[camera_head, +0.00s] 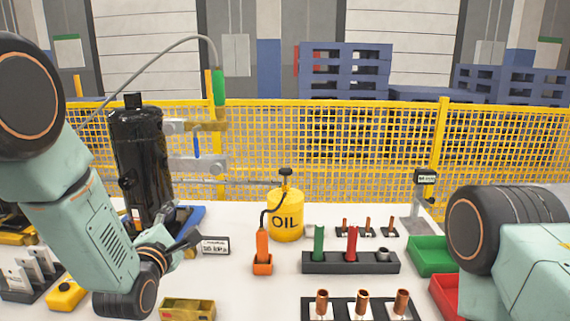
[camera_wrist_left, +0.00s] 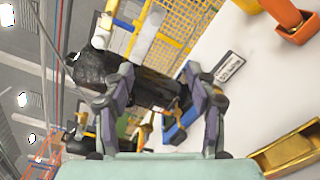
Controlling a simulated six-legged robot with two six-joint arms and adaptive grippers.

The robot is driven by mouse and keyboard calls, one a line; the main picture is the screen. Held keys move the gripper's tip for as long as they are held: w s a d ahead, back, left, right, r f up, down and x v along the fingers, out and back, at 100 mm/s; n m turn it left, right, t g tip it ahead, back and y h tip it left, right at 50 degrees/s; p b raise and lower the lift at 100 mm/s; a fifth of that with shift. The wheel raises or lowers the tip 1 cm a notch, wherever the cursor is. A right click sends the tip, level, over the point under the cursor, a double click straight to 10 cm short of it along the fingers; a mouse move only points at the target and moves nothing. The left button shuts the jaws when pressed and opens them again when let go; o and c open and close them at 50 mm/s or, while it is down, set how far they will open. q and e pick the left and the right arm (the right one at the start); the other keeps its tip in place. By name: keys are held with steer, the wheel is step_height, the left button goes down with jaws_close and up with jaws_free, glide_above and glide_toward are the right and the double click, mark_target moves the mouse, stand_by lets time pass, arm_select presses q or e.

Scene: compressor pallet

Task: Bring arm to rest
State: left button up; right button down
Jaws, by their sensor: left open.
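My left arm comes in from the left of the head view and bends down over the table. Its gripper (camera_head: 180,240) points toward the foot of the black compressor (camera_head: 140,160), just left of the small kPa display (camera_head: 215,245). In the left wrist view the two fingers of this gripper (camera_wrist_left: 163,92) are spread apart with nothing held between them. The black compressor (camera_wrist_left: 150,84) shows beyond and between the fingers. My right arm shows at the right edge of the head view, but its gripper is out of the picture.
A yellow oil can (camera_head: 286,222), an orange holder (camera_head: 262,264) and a dark rack (camera_head: 350,263) with green and red tools stand mid-table. Green (camera_head: 430,255) and red (camera_head: 446,296) bins are at right. A brass-coloured tray (camera_head: 187,309) lies in front. A yellow fence (camera_head: 330,150) stands behind.

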arm_select(q)
steer(key=s+f+m+g, duration=0.5)
steer(key=s+f+m, duration=0.3)
steer(key=f+m, duration=0.15)
steer(key=s+f+m+g, duration=0.4)
steer(key=s+f+m, duration=0.4)
steer(key=f, duration=0.3)
steer(key=s+f+m+g, duration=0.1)
steer(key=s+f+g, duration=0.2)
steer(key=s, duration=0.6)
steer(key=s+f+m+g, duration=0.2)
steer(key=s+f, duration=0.2)
steer(key=s, duration=0.6)
steer(key=s+f+m+g, duration=0.2)
steer(key=s+f+g, duration=0.1)
steer(key=s, duration=0.6)
steer(key=shift+s+f+g+y, duration=0.3)
steer(key=shift+s+f, duration=0.05)
steer(key=shift+f, duration=0.45)
steer(key=shift+d+m, duration=0.1)
steer(key=shift+m, duration=0.15)
